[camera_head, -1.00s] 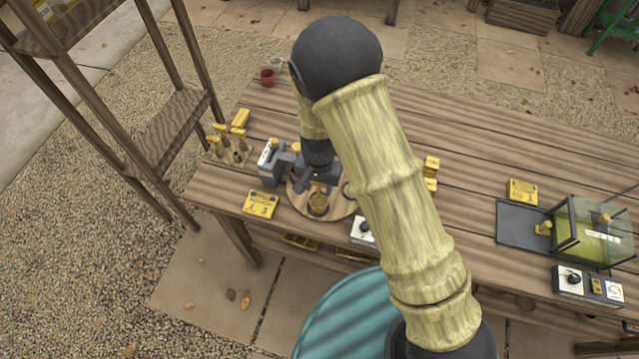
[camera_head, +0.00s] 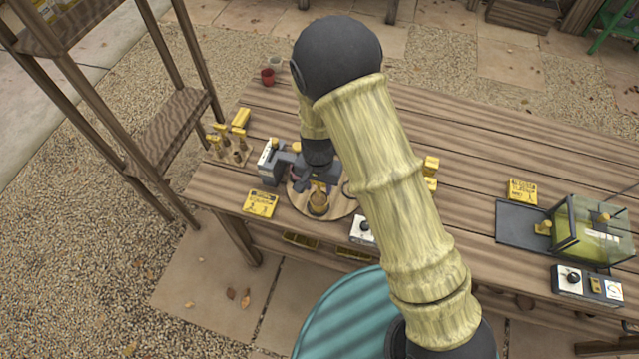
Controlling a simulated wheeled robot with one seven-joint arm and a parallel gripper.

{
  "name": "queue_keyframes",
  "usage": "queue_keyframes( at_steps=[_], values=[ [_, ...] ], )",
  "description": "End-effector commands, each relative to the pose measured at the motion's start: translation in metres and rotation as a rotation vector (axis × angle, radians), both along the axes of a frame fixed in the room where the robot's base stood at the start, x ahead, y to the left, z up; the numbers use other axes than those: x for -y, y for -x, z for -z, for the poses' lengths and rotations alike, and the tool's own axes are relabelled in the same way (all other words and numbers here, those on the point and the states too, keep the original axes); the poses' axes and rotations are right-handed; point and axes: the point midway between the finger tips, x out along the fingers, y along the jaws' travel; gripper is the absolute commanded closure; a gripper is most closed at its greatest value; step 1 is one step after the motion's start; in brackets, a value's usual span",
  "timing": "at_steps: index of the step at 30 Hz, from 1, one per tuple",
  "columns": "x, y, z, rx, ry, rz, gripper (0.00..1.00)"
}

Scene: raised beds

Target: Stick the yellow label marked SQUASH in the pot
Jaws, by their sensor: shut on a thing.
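A small brown pot (camera_head: 318,205) stands on a round wooden board (camera_head: 340,208) near the front edge of the table. My gripper (camera_head: 319,187) is directly above the pot, pointing down. It is shut on a small yellow piece, which looks like the label; the arm and fingers hide most of it. Its SQUASH lettering is too small to read. The lower end of the label is at or just above the pot's rim; I cannot tell whether it is in the pot's filling.
Several yellow-topped pieces stand in a wooden rack (camera_head: 228,155) at the left. A grey device (camera_head: 270,162) and a yellow card (camera_head: 261,203) are close to the board. A glass tank (camera_head: 592,230) stands at the right.

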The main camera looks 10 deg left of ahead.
Motion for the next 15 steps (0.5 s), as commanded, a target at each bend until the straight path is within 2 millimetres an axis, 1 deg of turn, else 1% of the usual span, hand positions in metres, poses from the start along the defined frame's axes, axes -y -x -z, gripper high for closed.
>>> queue_keyframes(
  at_steps=[15],
  values=[
    [0.0013, -0.0009, 0.0088, 0.0, 0.0, 0.003, 0.8]
  ],
)
